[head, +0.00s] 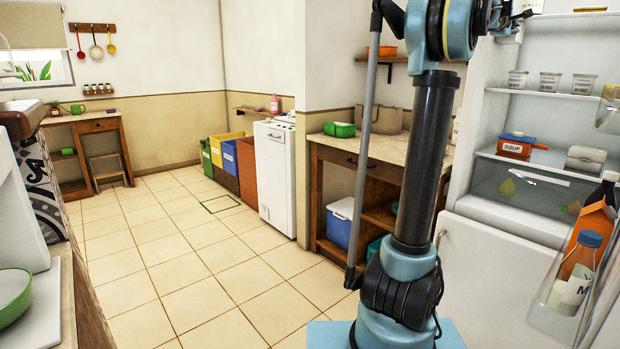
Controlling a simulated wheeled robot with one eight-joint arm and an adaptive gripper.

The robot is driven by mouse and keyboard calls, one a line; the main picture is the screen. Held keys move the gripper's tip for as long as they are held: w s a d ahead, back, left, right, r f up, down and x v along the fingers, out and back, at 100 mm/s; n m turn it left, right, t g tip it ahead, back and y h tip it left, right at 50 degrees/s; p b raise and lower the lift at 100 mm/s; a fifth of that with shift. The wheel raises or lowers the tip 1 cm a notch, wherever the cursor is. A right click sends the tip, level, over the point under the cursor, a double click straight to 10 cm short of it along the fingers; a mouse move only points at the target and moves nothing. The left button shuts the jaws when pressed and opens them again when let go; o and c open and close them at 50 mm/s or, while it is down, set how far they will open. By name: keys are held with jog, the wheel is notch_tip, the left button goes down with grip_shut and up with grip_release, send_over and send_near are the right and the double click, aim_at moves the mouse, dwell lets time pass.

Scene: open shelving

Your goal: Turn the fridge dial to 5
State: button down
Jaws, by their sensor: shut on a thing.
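The open fridge (475,110) stands at the right, with its lit white interior facing me. My arm rises in front of it and bends over at the top of the head view. My gripper (526,15) is small and partly cut off by the top edge, at the upper left of the fridge interior. It is shut on the fridge dial there. The dial itself is hidden by the gripper and the picture edge, so its pointer and numbers cannot be read.
Fridge shelves hold white tubs (550,82), a soup pot (516,146) and a grey container (586,158). The open door at lower right carries bottles (580,258) and a carton (592,226). A wooden counter (350,154) stands left of my arm. The tiled floor is clear.

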jog(key=shift+w+d, duration=0.1)
jog(key=shift+w, duration=0.05)
dwell(0.8)
jog(key=shift+f, duration=0.4)
jog(key=shift+f, duration=0.3)
jog(key=shift+w+f, duration=0.1)
jog(key=shift+f, duration=0.15)
dwell(0.3)
jog(key=shift+s+d+f, duration=0.1)
jog(key=shift+s+f, duration=0.05)
jog(key=shift+s, duration=0.15)
